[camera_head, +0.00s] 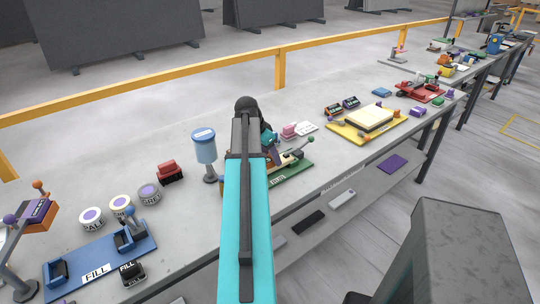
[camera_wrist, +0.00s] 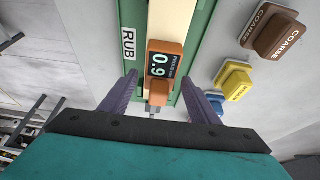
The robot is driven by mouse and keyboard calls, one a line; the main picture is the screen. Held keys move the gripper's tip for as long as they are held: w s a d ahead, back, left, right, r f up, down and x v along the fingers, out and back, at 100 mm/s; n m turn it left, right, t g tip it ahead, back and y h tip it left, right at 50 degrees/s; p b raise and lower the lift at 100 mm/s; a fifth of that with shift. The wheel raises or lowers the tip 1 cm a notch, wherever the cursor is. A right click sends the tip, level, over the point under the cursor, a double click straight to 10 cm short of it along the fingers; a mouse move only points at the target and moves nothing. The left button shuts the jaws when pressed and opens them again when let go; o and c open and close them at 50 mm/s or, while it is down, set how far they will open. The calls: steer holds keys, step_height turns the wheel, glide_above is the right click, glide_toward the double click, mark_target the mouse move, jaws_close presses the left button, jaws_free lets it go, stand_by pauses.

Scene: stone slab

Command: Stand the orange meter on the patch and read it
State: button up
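The orange meter (camera_wrist: 172,48) is at the centre of the wrist view, over a cream strip (camera_wrist: 162,18) on a green board (camera_wrist: 200,30) labelled RUB. My gripper (camera_wrist: 159,76) is open, with one purple finger on each side of the knob and a gap on both sides. I cannot tell a separate patch apart from the strip. In the head view my arm hides the meter; part of the green board (camera_head: 297,177) shows.
Right of the board, the wrist view shows a brown COARSE block (camera_wrist: 279,33), a yellow block (camera_wrist: 237,82) and a blue block (camera_wrist: 217,104). In the head view, a blue cup on a stand (camera_head: 204,148) is close left of my arm. A yellow tray (camera_head: 345,130) is further right.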

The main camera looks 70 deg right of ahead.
steer(key=shift+r, duration=0.25)
steer(key=b+v, duration=0.1)
steer(key=v, duration=1)
steer(key=shift+a+r+b, duration=0.25)
steer(key=shift+r+b, duration=0.1)
steer(key=shift+b, duration=0.05)
steer(key=shift+w, duration=0.15)
stand_by(0.6)
